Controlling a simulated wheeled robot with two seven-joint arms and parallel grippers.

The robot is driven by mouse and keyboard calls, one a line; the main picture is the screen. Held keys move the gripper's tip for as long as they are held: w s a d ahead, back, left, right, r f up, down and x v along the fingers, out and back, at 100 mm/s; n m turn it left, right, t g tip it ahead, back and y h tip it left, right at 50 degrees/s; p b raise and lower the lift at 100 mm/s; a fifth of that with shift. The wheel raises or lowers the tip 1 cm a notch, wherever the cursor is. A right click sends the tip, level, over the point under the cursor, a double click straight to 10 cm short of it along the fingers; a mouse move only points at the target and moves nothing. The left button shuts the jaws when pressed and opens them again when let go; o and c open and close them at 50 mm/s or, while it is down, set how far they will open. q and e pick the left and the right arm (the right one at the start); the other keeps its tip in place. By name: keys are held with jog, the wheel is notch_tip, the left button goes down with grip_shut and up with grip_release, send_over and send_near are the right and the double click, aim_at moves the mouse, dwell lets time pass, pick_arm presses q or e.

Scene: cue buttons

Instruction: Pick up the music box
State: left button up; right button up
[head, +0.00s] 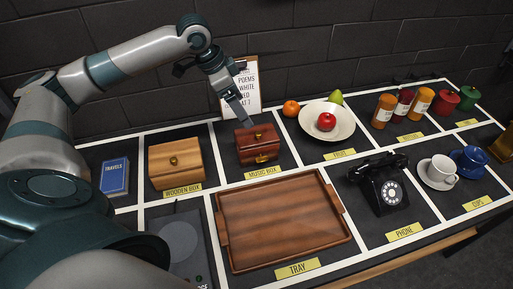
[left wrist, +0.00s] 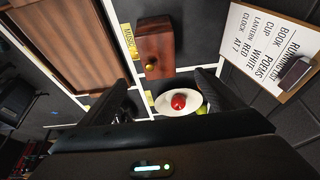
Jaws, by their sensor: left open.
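The music box (head: 257,146) is a small dark red wooden box with a brass knob and clasp, in its labelled cell in the middle of the back row. In the left wrist view, the music box (left wrist: 156,42) lies just beyond the fingertips, its brass knob showing. My left gripper (head: 241,120) hangs over the box's back left side, fingers pointing down. In the left wrist view its two fingers are spread apart, with nothing held between them (left wrist: 163,82). Whether a fingertip touches the box I cannot tell. My right gripper is not in view.
A wooden box (head: 175,165) stands left of the music box, and a fruit plate (head: 342,130) right of it. A brown tray (head: 280,220) lies in front. A clipboard (head: 247,80) stands behind. A black phone (head: 383,185) sits right of the tray.

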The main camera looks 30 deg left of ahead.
aim_at(253, 135)
pick_arm(q)
jog(key=p+x, duration=0.1)
jog(key=x, duration=0.8)
jog(key=shift+p, duration=0.4)
jog(key=shift+d+f+p, duration=0.15)
jog(key=shift+f+p, duration=0.35)
jog(key=shift+f, duration=0.05)
jog(key=x, duration=0.2)
jog(key=p+x, duration=0.1)
jog(key=shift+s+f, duration=0.15)
jog(key=shift+s, duration=0.1)
jog(key=shift+w+f, duration=0.15)
jog(key=shift+f, duration=0.3)
jog(key=c, duration=2)
jog(key=shift+r, duration=0.1)
jog(key=shift+c, duration=0.9)
